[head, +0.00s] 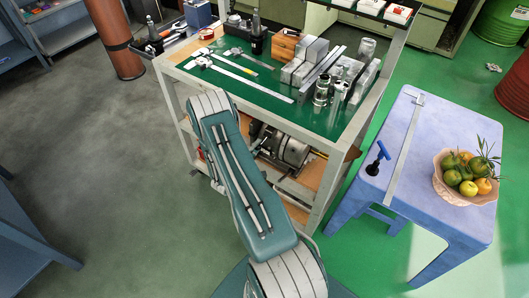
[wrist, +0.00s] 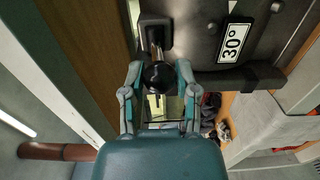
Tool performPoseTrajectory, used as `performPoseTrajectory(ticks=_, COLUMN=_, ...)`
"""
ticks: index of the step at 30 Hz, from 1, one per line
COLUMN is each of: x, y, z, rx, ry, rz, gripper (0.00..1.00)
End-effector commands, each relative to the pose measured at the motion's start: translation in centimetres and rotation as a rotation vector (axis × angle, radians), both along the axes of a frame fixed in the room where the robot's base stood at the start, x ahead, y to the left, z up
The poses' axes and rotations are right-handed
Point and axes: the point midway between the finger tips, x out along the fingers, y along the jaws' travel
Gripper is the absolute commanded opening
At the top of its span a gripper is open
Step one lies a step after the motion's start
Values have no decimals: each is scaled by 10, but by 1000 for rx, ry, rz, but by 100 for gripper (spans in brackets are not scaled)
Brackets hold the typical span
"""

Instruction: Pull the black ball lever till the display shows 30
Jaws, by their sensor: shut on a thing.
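The black ball (wrist: 158,76) of the lever is in the middle of the wrist view, on a short metal rod that runs up to a dark mount (wrist: 155,32). My gripper (wrist: 160,70) has one finger on each side of the ball and is shut on it. A white display plate (wrist: 233,42) to the upper right reads 30°, turned on its side. In the head view my arm covers the near left part of the cart, and neither the gripper nor the lever can be made out there.
The tooling cart's green top (head: 225,83) carries metal blocks and tools. A blue stool (head: 425,135) with a fruit bowl (head: 462,195) stands to the right. A dark bar (wrist: 240,78) lies just right of the ball. Grey floor is free at left.

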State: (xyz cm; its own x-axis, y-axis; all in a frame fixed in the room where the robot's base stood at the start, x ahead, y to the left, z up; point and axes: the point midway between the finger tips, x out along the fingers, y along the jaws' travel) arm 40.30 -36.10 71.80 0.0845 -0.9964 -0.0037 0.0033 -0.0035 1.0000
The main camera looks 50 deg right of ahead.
Motion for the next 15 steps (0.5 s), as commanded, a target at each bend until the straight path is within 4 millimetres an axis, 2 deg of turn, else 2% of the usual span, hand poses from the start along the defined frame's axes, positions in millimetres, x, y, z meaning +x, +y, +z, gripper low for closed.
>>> performPoseTrajectory(ticks=6, x=1, y=0, z=14, rx=-4, ry=-3, rz=2, gripper=0)
performPoseTrajectory(ticks=15, x=2, y=-1, z=16, rx=-5, ry=-4, rz=2, gripper=0)
